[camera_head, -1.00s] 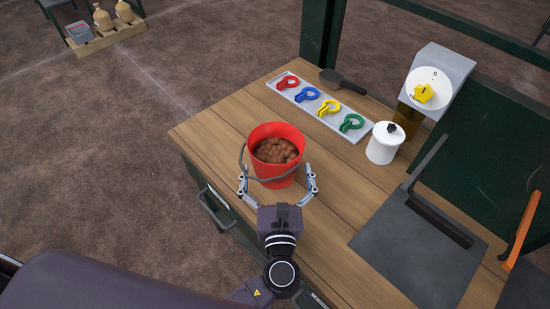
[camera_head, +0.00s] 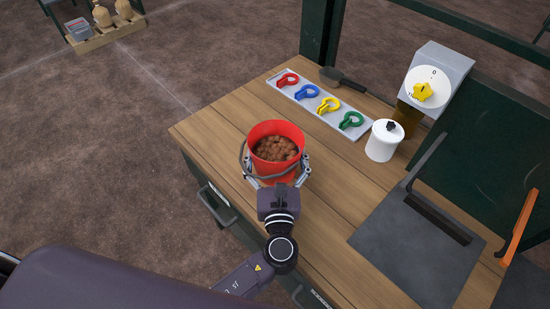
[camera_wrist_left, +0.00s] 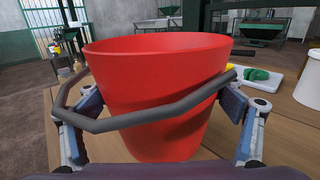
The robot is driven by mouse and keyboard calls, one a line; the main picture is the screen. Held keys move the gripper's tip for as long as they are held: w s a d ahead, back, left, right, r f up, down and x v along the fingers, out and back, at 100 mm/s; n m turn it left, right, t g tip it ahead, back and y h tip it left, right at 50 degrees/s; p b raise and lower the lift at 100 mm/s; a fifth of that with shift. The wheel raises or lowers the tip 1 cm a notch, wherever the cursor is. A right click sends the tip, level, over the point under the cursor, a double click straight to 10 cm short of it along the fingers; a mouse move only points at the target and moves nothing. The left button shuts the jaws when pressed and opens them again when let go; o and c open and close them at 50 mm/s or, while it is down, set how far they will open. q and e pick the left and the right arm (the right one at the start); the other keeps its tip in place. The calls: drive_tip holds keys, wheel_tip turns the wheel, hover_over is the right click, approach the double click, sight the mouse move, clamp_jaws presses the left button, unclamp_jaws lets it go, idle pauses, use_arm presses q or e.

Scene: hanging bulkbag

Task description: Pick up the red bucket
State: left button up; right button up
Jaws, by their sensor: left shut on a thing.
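The red bucket (camera_head: 276,133) stands upright on the wooden table near its left edge, filled with brown round lumps. Its grey handle (camera_head: 244,162) hangs down on the near left side. My left gripper (camera_head: 277,176) is around the bucket from the near side, its fingers shut on the bucket's sides. In the left wrist view the red bucket (camera_wrist_left: 155,95) fills the middle, between the two fingers of my left gripper (camera_wrist_left: 158,120), with the handle (camera_wrist_left: 150,118) crossing in front. My right gripper is not in view.
A grey tray (camera_head: 298,97) with red, blue, yellow and green clips lies behind the bucket. A white lidded pot (camera_head: 384,142), a dial box (camera_head: 436,80) and a dark flat plate (camera_head: 415,250) stand to the right. Bare wood surrounds the bucket.

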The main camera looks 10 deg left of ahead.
use_arm(q)
drive_tip(key=shift+c, duration=1.3)
drive_tip(key=shift+r, duration=0.15)
drive_tip(key=shift+c, duration=0.4)
drive_tip(key=shift+w, duration=0.1)
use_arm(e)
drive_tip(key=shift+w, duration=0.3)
